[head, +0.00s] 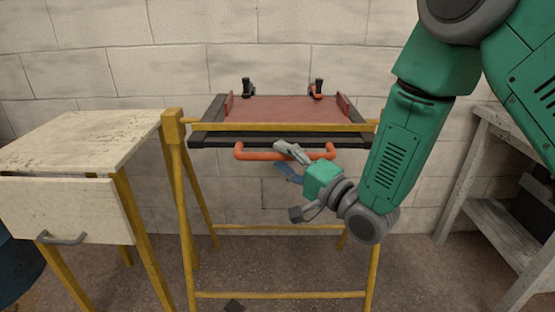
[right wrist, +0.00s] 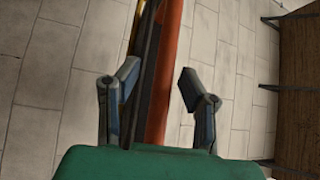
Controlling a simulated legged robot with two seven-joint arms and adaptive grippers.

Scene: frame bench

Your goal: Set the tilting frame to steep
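The tilting frame is a dark tray-like frame (head: 212,138) with a red panel (head: 285,108), set in a yellow stand; it looks close to level. An orange handle (head: 240,152) runs along its front edge, and it also shows in the right wrist view (right wrist: 166,75). My right gripper (head: 284,158) is at the middle of the handle. In the right wrist view my gripper (right wrist: 160,82) is open, with the orange bar lying between its spread fingers; contact cannot be told. My left gripper is not in view.
A pale cabinet (head: 85,135) with a drawer and grey pull stands at left. Two black-and-orange clamps (head: 247,88) sit at the frame's back edge. A grey shelf unit (head: 490,195) stands at right. A block wall (head: 200,40) is close behind. Floor under the stand is mostly clear.

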